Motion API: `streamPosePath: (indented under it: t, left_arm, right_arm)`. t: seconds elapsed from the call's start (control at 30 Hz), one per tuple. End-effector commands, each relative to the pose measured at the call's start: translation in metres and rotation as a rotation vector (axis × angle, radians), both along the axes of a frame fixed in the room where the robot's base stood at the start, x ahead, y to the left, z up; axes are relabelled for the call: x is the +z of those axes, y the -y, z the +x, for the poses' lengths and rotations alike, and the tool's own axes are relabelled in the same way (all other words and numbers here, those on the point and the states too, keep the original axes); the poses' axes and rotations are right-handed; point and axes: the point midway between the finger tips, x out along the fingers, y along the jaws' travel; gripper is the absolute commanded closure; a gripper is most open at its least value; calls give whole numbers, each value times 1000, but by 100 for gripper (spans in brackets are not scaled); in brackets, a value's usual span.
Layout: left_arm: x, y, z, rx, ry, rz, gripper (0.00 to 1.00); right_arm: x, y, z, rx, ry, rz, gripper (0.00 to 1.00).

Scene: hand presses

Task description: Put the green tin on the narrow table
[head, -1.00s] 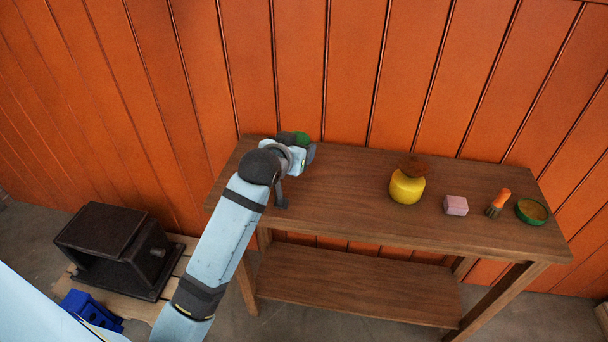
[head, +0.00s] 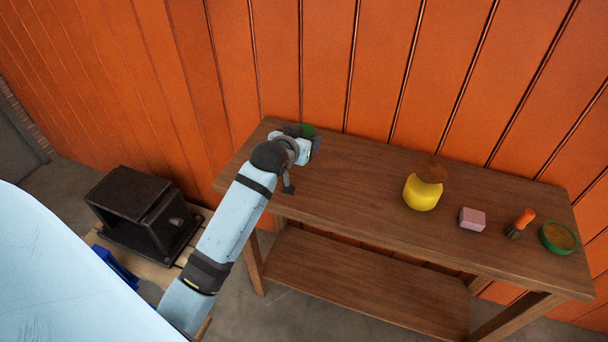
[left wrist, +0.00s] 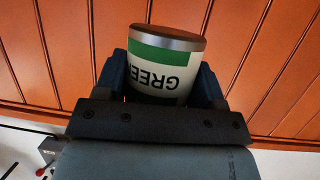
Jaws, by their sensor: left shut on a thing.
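The green tin (left wrist: 166,62) is in the left wrist view, with a metal rim, a green band and black letters on a pale label. My left gripper (head: 301,143) is shut on it, one finger on each side of the tin. In the head view only a bit of the tin's green (head: 308,130) shows behind the gripper. The gripper is over the far left end of a long, narrow brown wooden table (head: 350,190). Whether the tin touches the tabletop cannot be told. My right gripper is not in view.
On the table's right half stand a yellow pot with a brown top (head: 422,192), a pink block (head: 472,219), an orange-handled brush (head: 521,223) and a green round dish (head: 557,238). An orange plank wall (head: 420,80) is behind. A dark press (head: 140,215) stands at left. The table's middle is clear.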

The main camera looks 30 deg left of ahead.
Motion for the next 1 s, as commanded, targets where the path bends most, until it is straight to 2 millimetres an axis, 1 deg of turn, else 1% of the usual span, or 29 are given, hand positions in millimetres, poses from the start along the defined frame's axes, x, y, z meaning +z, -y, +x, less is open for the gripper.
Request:
streamPosePath:
  t: [0.03, 0.1, 0.2, 0.3, 0.47, 0.7, 0.8, 1.0]
  left_arm:
    - [-16, 0, -1, 0, -5, -2, 67]
    - [-34, 1, 0, -1, -3, -2, 67]
    - [-57, 0, 0, 0, -2, 0, 67]
    - [-72, 0, 0, 0, 0, 1, 67]
    - [-85, 0, 0, 0, 1, 1, 67]
    - [-119, 0, 0, -1, 0, 0, 67]
    - [-125, 0, 0, -1, 1, 0, 67]
    - [-125, 0, 0, -1, 2, 0, 67]
  right_arm:
    - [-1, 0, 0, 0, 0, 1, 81]
    - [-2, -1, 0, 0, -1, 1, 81]
    - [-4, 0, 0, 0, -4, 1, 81]
    - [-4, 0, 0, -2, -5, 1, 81]
    - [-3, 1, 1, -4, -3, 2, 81]
    - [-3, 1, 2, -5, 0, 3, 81]
    - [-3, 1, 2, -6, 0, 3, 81]
    - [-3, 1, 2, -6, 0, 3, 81]
